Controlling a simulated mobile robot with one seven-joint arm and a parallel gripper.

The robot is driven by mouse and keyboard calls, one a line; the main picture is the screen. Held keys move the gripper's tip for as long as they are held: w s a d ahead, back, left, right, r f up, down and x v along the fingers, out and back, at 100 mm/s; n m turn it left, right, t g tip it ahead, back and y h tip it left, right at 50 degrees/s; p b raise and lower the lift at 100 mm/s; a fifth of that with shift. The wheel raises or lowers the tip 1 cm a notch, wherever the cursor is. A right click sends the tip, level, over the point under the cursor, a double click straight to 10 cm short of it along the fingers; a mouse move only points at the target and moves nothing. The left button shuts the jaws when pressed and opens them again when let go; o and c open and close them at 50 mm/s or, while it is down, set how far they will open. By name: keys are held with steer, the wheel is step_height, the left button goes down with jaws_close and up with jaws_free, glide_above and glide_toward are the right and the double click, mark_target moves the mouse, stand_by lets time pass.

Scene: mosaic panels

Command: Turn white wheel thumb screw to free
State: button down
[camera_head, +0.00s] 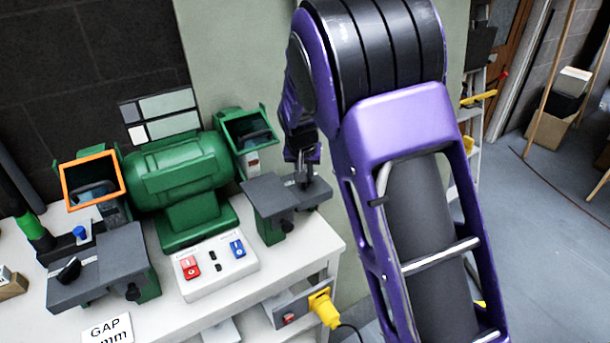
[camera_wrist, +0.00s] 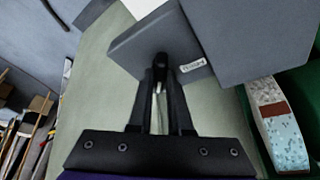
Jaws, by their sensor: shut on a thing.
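The white-wheel thumb screw (camera_wrist: 162,62) is a small black knob on top of the right-hand grey tool rest (camera_head: 264,192). My gripper (camera_wrist: 160,84) is shut on it, with the fingers close together around it. In the head view my gripper (camera_head: 303,176) is over the outer part of that rest and mostly covers the screw. In the wrist view a small white label (camera_wrist: 192,65) with unreadable text lies beside the screw on the rest (camera_wrist: 128,52). How far the screw is turned cannot be told.
The green bench grinder (camera_head: 180,172) stands on a white bench (camera_head: 322,235). A left tool rest (camera_head: 112,262) carries another black thumb screw (camera_head: 68,270). A switch box (camera_head: 214,264) with red and blue switches sits in front. Open floor (camera_head: 545,200) lies at right.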

steer(key=n, duration=0.2)
steer(key=n+y+b, duration=0.1)
steer(key=n, duration=0.1)
steer(key=shift+d+y+b, duration=0.2)
steer(key=shift+y+b, duration=0.1)
steer(key=n, duration=0.2)
steer(key=n+y, duration=0.1)
steer(key=n, duration=0.1)
steer(key=shift+w+d+n+g+y, duration=0.1)
steer(key=shift+n+g+y, duration=0.2)
steer(key=shift+g, duration=0.1)
steer(key=n+g+y, duration=0.1)
steer(key=n, duration=0.3)
steer(key=shift+r+n+p, duration=0.1)
steer(key=shift+n+p, duration=0.2)
steer(key=shift+w+n+g+y+p, duration=0.2)
steer(key=shift+n+g, duration=0.25)
steer(key=shift+n, duration=0.45)
steer(key=shift+s+n+g+y+p, duration=0.1)
steer(key=shift+n+g+p, duration=0.3)
steer(key=shift+n, duration=0.5)
steer(key=c, duration=0.8)
jaws_free()
steer(key=shift+c, duration=0.2)
steer(key=v, duration=1.7)
steer(key=shift+p, duration=0.4)
